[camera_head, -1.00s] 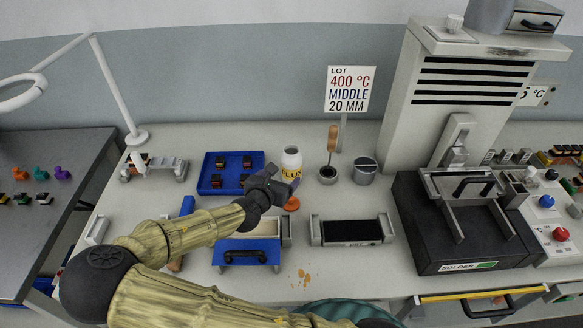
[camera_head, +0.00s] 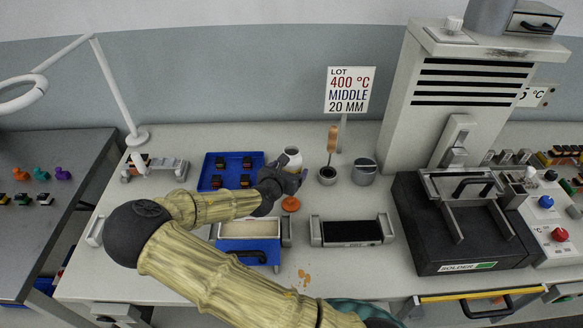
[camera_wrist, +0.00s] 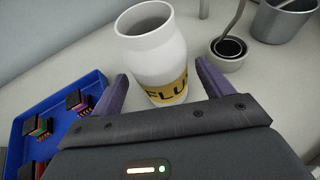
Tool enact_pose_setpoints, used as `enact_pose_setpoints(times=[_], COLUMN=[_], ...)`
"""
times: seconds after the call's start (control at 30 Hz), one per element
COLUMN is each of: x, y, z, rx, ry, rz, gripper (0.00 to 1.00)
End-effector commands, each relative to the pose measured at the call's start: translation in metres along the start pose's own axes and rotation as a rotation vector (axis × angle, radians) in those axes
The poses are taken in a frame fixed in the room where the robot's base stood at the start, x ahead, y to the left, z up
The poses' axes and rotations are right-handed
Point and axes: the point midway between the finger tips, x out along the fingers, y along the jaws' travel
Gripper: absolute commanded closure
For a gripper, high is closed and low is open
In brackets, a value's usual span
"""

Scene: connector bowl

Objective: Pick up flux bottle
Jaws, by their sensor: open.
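The flux bottle (camera_head: 292,156) is white with a yellow label and an open top. It stands upright on the bench, right of the blue tray. In the wrist view the flux bottle (camera_wrist: 154,48) stands between the two purple fingers of my gripper (camera_wrist: 160,88), which are open on either side of it. A gap shows between each finger and the bottle. In the head view my gripper (camera_head: 288,180) is at the bottle and hides its lower part and most of the label.
A blue tray (camera_head: 206,184) with several components is left of the bottle. A brush in a small holder (camera_head: 327,175) and a grey metal cup (camera_head: 364,172) stand to its right. An orange disc (camera_head: 290,204) lies in front. A black-filled tray (camera_head: 350,231) sits further forward.

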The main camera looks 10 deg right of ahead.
Motion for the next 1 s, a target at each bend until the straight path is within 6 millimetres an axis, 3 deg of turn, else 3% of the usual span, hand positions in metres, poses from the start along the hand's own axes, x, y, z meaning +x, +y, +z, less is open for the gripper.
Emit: enact_pose_setpoints(times=[0.27, 0.8, 0.83, 1.0], x=[0.030, 0.032, 0.032, 0.032], y=[-0.002, -0.002, -0.002, -0.002], z=[0.001, 0.001, 0.001, 0.001], rx=[0.001, 0.000, 0.000, 0.000], ry=[0.000, 0.000, 0.000, 0.000], rz=[-0.001, 0.000, 0.000, 0.000], gripper=[0.21, 0.21, 0.23, 0.56])
